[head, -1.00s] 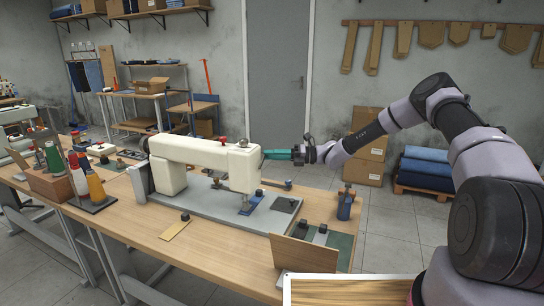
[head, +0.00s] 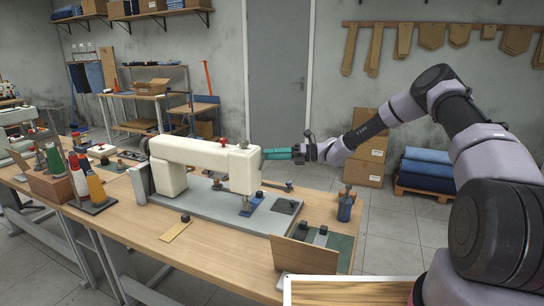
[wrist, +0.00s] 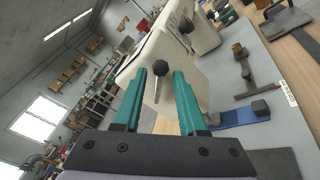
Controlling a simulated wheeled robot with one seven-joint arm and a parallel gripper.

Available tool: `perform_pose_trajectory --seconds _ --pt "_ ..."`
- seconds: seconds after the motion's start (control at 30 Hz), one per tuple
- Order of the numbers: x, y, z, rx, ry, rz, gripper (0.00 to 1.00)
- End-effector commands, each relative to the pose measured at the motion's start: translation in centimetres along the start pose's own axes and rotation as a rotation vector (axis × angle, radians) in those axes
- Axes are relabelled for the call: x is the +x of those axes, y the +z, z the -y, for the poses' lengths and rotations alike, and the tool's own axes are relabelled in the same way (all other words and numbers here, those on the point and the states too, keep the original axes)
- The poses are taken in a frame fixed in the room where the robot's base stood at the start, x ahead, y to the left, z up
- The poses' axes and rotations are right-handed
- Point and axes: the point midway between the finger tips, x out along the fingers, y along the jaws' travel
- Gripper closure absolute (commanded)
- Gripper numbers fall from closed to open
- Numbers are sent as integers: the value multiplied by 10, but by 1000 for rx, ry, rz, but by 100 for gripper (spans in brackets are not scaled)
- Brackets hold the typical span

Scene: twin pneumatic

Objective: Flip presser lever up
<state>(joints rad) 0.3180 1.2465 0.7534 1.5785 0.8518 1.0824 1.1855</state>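The cream sewing machine (head: 185,168) stands on a grey bed plate on the wooden table, and its head end (head: 243,172) faces my gripper. My gripper (head: 268,154) is at the right side of that head, with its teal fingers pointing left at it. In the wrist view my gripper (wrist: 159,72) is open. A black ball knob on a short pale stem, seemingly the presser lever (wrist: 160,69), shows between the fingertips against the cream housing (wrist: 142,62). Gaps show on both sides of the knob. I cannot tell how deep it lies between the fingers. The lever is hidden in the head view.
A second dark knob (wrist: 186,25) shows farther along the machine in the wrist view. A blue plate (head: 256,200) lies under the needle area. A blue clamp-like part (head: 345,206) and an upright brown board (head: 291,255) stand on the table's right side.

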Motion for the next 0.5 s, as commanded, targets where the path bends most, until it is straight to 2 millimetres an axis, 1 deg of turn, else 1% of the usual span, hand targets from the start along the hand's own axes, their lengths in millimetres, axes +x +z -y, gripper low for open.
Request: perform_pose_trajectory --seconds 0.17,0.27,0.37,0.5 --pt "1 0 0 0 1 -1 59" --pt "-3 0 0 0 0 -1 59" --pt "-14 0 0 0 -1 -1 59" --pt "-42 0 0 0 -2 0 59"
